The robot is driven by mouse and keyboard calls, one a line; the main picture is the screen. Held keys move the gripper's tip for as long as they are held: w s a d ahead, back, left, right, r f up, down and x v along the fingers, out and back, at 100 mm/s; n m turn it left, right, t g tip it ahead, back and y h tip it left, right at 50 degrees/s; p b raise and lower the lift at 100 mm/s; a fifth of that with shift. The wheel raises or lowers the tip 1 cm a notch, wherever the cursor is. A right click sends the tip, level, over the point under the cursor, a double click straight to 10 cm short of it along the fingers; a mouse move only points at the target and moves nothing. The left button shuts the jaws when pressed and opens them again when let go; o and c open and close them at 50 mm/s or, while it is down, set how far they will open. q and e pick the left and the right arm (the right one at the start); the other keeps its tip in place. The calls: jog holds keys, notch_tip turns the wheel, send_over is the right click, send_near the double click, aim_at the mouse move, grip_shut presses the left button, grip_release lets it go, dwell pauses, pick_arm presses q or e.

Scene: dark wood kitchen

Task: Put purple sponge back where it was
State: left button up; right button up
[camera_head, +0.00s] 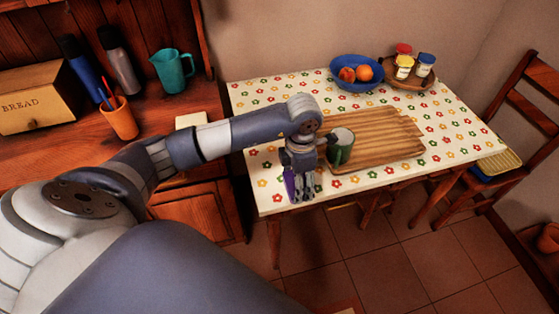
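My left gripper (301,188) points down over the near left part of the table, in front of the cutting board (390,143). The purple sponge (290,184) shows as a narrow upright strip at the gripper's fingers, and they appear shut on it. The fingers hide most of the sponge. I cannot tell whether its lower edge touches the tablecloth. My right gripper is not in view.
A green mug (340,150) stands close right of my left gripper. A blue fruit bowl (358,84) and a tray of jars (407,80) are at the back. The flowered tablecloth (270,100) is clear at back left. A chair (510,120) stands right.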

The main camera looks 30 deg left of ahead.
pick_arm(q)
jog(key=b, duration=0.3)
send_over(280, 172)
jog(key=shift+s+d+f, duration=0.15)
jog(key=shift+d+f, duration=0.05)
jog(key=shift+f, duration=0.4)
jog(key=shift+a, duration=0.3)
notch_tip(280, 172, down, 3)
jog(key=shift+f+b, duration=0.2)
jog(key=shift+b, duration=1)
jog(key=shift+w, duration=0.2)
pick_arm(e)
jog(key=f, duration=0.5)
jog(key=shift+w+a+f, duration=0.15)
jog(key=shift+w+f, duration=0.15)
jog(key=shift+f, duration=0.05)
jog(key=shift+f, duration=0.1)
pick_arm(q)
jog(key=shift+f, duration=0.2)
jog(key=o, duration=1)
